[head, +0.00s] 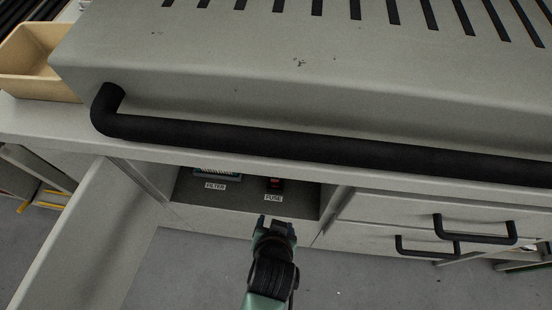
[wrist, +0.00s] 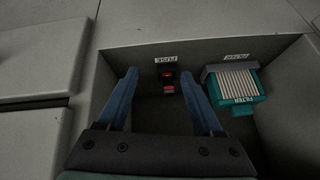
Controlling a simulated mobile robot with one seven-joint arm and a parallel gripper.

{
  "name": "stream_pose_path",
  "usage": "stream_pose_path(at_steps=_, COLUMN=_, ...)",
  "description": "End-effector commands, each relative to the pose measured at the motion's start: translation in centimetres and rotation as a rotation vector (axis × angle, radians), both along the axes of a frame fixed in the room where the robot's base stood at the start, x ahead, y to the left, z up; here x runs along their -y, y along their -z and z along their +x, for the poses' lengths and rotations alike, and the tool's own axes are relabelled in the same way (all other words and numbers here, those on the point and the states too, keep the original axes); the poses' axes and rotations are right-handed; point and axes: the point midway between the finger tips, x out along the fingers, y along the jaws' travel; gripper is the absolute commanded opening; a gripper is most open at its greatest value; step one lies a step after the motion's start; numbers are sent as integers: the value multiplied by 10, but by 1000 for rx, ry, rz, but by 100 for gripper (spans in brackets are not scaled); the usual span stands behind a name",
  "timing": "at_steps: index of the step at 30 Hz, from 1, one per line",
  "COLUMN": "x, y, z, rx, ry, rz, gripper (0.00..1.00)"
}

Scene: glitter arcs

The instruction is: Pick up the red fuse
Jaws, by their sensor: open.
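The red fuse (wrist: 169,86) stands in an open compartment, behind a label reading FUSE, and is small with dark and red parts. It also shows in the head view (head: 275,183), dim inside the compartment. My gripper (wrist: 161,80) is open, with its two blue fingers apart. In the wrist view the fuse appears between the fingertips, nearer the right one, with no visible contact. In the head view my gripper (head: 275,219) is at the compartment's front opening, just short of the fuse.
A teal filter (wrist: 236,86) with a pleated top sits beside the fuse in the same compartment (head: 240,202). An open door (head: 75,235) stands at the left. A long black handle (head: 300,145) runs above. Drawers with black handles (head: 474,229) are at the right.

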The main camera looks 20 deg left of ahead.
Motion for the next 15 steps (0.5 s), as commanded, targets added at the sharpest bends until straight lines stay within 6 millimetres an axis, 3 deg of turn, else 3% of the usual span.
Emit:
stream_pose_path(at_steps=4, x=-5, y=8, z=3, rx=-17, ry=-4, rz=1, gripper=68)
stream_pose_path(at_steps=15, x=-28, y=8, z=64, rx=-14, ry=-3, rz=0, gripper=68)
